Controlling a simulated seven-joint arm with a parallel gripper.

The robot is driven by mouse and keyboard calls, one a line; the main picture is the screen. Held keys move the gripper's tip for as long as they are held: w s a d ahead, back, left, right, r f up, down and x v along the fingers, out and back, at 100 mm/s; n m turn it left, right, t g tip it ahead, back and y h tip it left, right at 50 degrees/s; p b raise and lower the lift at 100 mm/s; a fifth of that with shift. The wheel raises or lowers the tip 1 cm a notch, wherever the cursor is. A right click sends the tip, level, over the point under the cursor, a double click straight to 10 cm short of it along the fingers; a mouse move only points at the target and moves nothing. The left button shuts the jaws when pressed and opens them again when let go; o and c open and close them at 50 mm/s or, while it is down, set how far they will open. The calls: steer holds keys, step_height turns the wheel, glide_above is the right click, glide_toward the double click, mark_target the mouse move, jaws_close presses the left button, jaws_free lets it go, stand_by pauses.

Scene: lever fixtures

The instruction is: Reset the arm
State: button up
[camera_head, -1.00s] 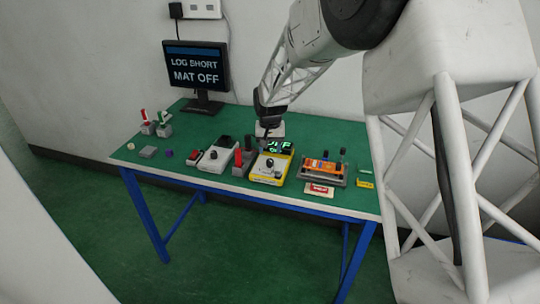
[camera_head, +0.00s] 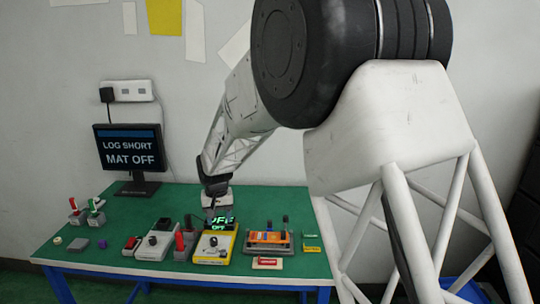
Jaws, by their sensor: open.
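My arm, in the head view, reaches down from the upper right over the green-topped table (camera_head: 115,213). My gripper (camera_head: 215,212) is at its lower end, pointing down just behind or above the yellow device (camera_head: 214,250). It is open, but its fingers are small and partly lost against the objects there, so I cannot tell whether it touches anything. The yellow device has a dark knob and a green lit display reading "OFF" (camera_head: 218,227). The monitor (camera_head: 128,148) reads "LOG SHORT" and "MAT OFF".
A socket strip (camera_head: 130,91) is on the wall.

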steer(key=s+d+r+m, duration=0.1)
steer(key=s+d+r, duration=0.45)
steer(key=d, duration=0.25)
steer(key=s+d+r+t, duration=0.1)
steer(key=s+d+r, duration=0.3)
steer(key=s+d, duration=0.3)
steer(key=s+d+r+m, duration=0.1)
steer(key=s+d+r, duration=0.35)
steer(key=d, duration=0.55)
steer(key=s+d, duration=0.7)
steer(key=s, duration=0.5)
steer(key=s+d+m+t, duration=0.1)
steer(key=s+d, duration=0.5)
steer(key=s, duration=0.7)
steer(key=shift+d+f, duration=0.3)
steer(key=shift+d, duration=0.1)
